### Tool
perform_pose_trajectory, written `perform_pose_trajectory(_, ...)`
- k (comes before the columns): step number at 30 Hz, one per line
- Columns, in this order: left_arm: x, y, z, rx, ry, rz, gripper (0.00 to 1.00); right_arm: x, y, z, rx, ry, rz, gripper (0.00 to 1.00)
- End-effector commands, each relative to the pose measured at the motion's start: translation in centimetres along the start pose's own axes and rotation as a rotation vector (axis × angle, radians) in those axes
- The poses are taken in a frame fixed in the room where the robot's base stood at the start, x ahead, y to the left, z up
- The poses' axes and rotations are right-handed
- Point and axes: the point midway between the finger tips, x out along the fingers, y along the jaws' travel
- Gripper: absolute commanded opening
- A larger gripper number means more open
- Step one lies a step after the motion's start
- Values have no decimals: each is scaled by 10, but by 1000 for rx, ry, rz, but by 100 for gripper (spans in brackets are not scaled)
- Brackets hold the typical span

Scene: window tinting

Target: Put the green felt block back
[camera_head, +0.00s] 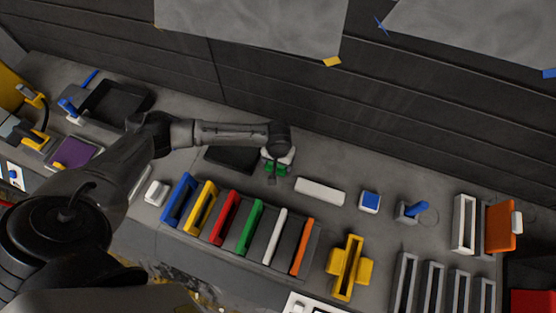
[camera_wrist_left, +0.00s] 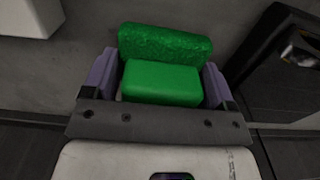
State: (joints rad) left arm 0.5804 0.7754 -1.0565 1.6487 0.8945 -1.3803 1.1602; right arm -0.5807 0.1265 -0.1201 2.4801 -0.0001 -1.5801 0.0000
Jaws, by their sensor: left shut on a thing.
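The green felt block (camera_wrist_left: 162,82) is between the purple-grey fingers of my left gripper (camera_wrist_left: 160,90), which is shut on it. It has a smooth lower part and a rough, fuzzy green strip along its far edge. In the head view my left gripper (camera_head: 279,156) is over the back of the bench, and small green parts of the block (camera_head: 270,165) show beneath it. The wrist hides most of the block there. I cannot tell whether the block touches the bench. My right gripper is not in view.
A dark shallow tray (camera_head: 232,159) lies just left of the gripper, and a white bar (camera_head: 320,191) lies to its right. In front stands a row of coloured slotted holders, including a green one (camera_head: 252,227). A blue-topped block (camera_head: 369,202) stands farther right.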

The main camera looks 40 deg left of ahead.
Motion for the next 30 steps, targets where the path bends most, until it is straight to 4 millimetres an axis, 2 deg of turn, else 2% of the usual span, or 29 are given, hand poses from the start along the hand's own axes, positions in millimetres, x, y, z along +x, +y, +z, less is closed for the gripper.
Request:
perform_pose_trajectory(1,1,0,0,0,-1,0,57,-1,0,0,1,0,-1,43)
perform_pose_trajectory(2,2,0,0,0,0,0,80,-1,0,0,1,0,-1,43)
perform_pose_trajectory(8,2,0,0,0,0,0,99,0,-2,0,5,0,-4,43)
perform_pose_trajectory(17,-1,0,0,0,1,0,100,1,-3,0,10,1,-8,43)
perform_pose_trajectory(23,-29,0,-1,-1,2,2,100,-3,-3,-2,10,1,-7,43)
perform_pose_trajectory(30,-74,0,-1,-1,3,2,100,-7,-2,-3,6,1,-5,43)
